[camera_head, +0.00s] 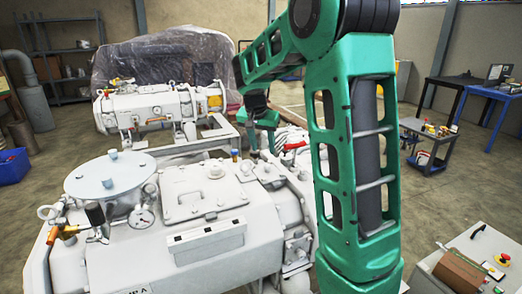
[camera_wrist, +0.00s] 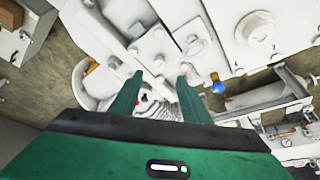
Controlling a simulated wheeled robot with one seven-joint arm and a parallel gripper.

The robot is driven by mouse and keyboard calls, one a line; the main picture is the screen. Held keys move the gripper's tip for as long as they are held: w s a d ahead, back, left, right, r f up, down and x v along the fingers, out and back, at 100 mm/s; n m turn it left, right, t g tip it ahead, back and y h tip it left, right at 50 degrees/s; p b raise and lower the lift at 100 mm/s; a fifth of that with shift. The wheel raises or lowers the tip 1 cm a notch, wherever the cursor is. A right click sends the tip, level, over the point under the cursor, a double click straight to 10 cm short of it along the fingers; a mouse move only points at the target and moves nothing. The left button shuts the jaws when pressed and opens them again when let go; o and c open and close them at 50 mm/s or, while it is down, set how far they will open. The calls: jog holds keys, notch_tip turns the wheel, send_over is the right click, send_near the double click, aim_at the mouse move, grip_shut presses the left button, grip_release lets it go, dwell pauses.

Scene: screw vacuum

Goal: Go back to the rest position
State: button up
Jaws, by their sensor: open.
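My green arm rises at the right of the head view and bends over toward the white screw vacuum machine (camera_head: 205,215). My gripper (camera_head: 262,130) hangs above the far right part of this machine and looks apart from it. In the wrist view, the two green fingers of my gripper (camera_wrist: 155,92) are spread, with nothing visible between them. White machine housing (camera_wrist: 165,45) lies beyond the fingertips. A blue knob (camera_wrist: 217,87) shows just right of the right finger. Part of the machine is hidden behind my arm.
A second white machine (camera_head: 155,108) stands behind, before a plastic-covered bulk (camera_head: 165,60). A dark cart (camera_head: 428,143) and blue table (camera_head: 488,92) stand at the right. A control box (camera_head: 480,260) with a red button is at the lower right. Open floor lies between.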

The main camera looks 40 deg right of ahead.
dwell(0.4)
jog(key=s+a+f+n+y, duration=0.1)
jog(key=s+a, duration=0.2)
jog(key=s, duration=0.9)
jog(key=s+a+f+n+g+y, duration=0.1)
jog(key=s+a+n, duration=0.1)
jog(key=s, duration=1.1)
jog(key=s+a+f+n+g+y, duration=0.1)
jog(key=s+a, duration=0.3)
jog(key=s, duration=0.8)
jog(key=shift+s+a+f+n+y, duration=0.3)
jog(key=shift+f+n+y, duration=0.1)
jog(key=shift+f, duration=0.2)
jog(key=shift+d, duration=0.1)
jog(key=shift+w+f+g, duration=0.25)
jog(key=shift+w+g, duration=0.05)
jog(key=shift+w, duration=0.35)
